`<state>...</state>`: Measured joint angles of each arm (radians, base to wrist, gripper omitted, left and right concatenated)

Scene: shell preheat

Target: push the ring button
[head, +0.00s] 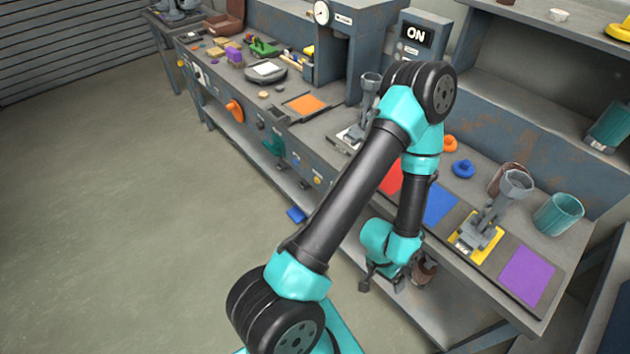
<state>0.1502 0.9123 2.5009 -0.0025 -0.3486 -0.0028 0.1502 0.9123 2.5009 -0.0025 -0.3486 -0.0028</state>
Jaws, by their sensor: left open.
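I cannot tell for certain which part is the ring button. The bench's front panel (252,128) carries several small controls, among them an orange knob (235,109), a teal handle (273,147) and a small yellow round control (317,181). My left gripper (383,285) points down, in front of the bench's front edge and to the right of these controls. It is open, with nothing seen between its fingers. My left arm hides part of the front panel and of the bench top. My right gripper is not in view.
A grey box (423,37) reads "ON" behind my arm. On the bench top are an orange pad (305,104), a blue pad (440,205), a purple pad (527,275) and a teal cup (558,214). A blue object (297,215) lies low by the bench. The floor at left is clear.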

